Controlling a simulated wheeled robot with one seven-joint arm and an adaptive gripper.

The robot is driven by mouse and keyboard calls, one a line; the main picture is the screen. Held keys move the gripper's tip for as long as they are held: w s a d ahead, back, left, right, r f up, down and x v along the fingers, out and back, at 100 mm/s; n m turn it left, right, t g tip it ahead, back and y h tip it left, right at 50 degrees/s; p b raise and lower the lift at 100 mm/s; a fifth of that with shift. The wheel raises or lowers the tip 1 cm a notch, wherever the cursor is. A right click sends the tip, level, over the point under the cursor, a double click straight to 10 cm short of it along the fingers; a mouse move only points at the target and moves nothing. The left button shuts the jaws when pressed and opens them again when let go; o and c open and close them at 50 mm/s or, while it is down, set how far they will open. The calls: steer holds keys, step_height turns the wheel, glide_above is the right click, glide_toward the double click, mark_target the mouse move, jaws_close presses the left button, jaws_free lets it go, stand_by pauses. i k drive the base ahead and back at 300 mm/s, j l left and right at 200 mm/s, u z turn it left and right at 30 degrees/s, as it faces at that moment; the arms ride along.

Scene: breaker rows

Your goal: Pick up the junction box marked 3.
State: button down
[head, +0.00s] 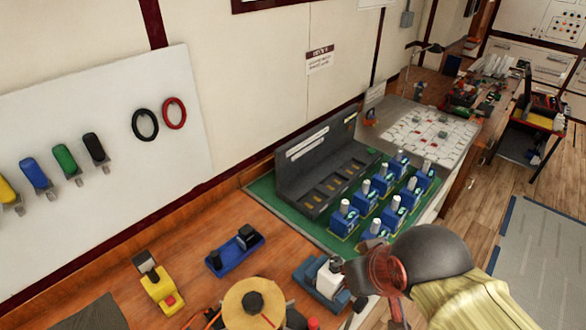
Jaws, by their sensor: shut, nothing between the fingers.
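Several blue junction boxes with white cylindrical tops (388,215) stand upright in rows on the green mat (300,226), right of a dark grey slotted rack (325,172). Their number marks are too small to read, so I cannot tell which is marked 3. My arm comes in from the lower right. My gripper (357,279), partly hidden by my arm, is shut and empty. It appears in front of the near end of the rows, apart from the boxes. My arm partly covers the nearest boxes.
A blue block with a white top (328,280), a round yellow item (253,303), a blue holder (235,250) and a yellow device (158,285) lie along the wooden bench (205,225). A white grid-marked board (425,132) lies beyond the boxes. Open floor is at right.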

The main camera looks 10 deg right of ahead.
mark_target(328, 282)
steer(key=k+l+z, duration=0.25)
steer(key=l, duration=0.35)
steer(key=k+l+z, duration=0.3)
steer(key=l, duration=0.4)
steer(key=k, duration=0.1)
